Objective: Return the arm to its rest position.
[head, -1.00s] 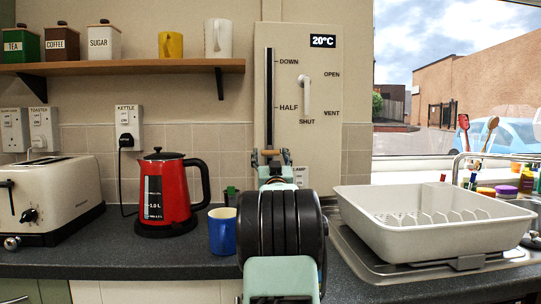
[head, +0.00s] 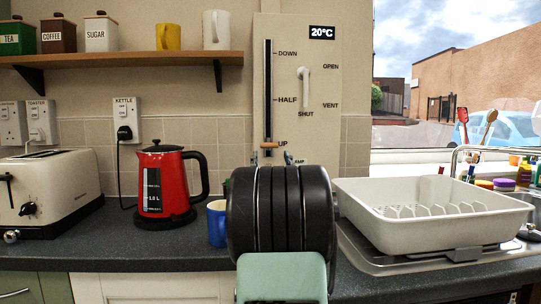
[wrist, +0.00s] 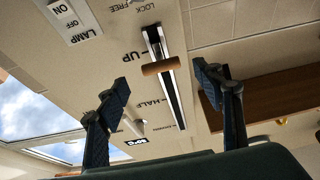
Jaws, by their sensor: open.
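My arm rises at the bottom middle of the head view, its dark round joint in front of the counter. My gripper is mostly hidden behind that joint; only a fingertip or two (head: 287,158) show above it. In the wrist view my gripper (wrist: 163,78) has its two fingers spread wide with nothing held between them. A wooden slider handle (head: 269,145) sits at the low end of the wall panel's vertical slot, by the UP mark. In the wrist view the handle (wrist: 160,67) appears beyond and between the fingertips, apart from both.
A red kettle (head: 165,185) and blue mug (head: 216,225) stand left of my arm, the mug close to it. A toaster (head: 50,190) is further left. A pale dish rack (head: 425,235) stands close on the right. A shelf (head: 120,58) hangs above.

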